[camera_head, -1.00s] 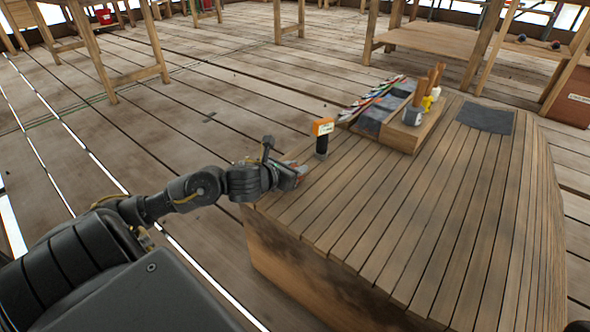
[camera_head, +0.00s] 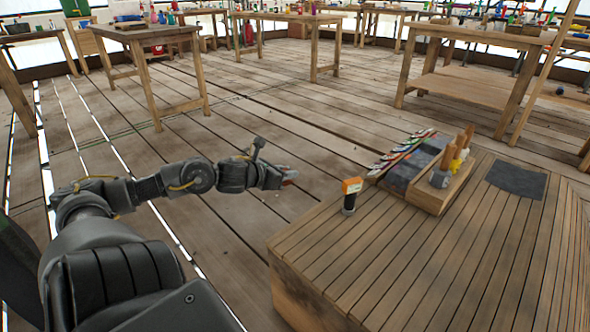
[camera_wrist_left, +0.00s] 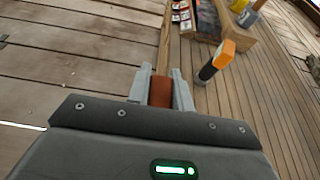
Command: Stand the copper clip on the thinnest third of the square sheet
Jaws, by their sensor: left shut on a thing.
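My left gripper (camera_head: 287,177) is shut on a small reddish-brown piece, which I take to be the copper clip (camera_wrist_left: 161,91). In the left wrist view, the clip sits between the two grey fingers. In the head view, the gripper is off the left edge of the wooden platform, over the plank floor, and the clip is hard to make out. A flat dark grey sheet, probably the square sheet (camera_head: 516,180), lies toward the platform's far right, well away from the gripper. Its thickness differences cannot be seen. My right gripper is not in view.
An orange-topped black tool (camera_head: 350,199) stands upright near the platform's left edge. Behind it are a wooden holder (camera_head: 432,200) with handled tools and a row of colored cards (camera_head: 402,152). The platform's front planks (camera_head: 420,260) are clear. Wooden tables (camera_head: 150,32) stand beyond.

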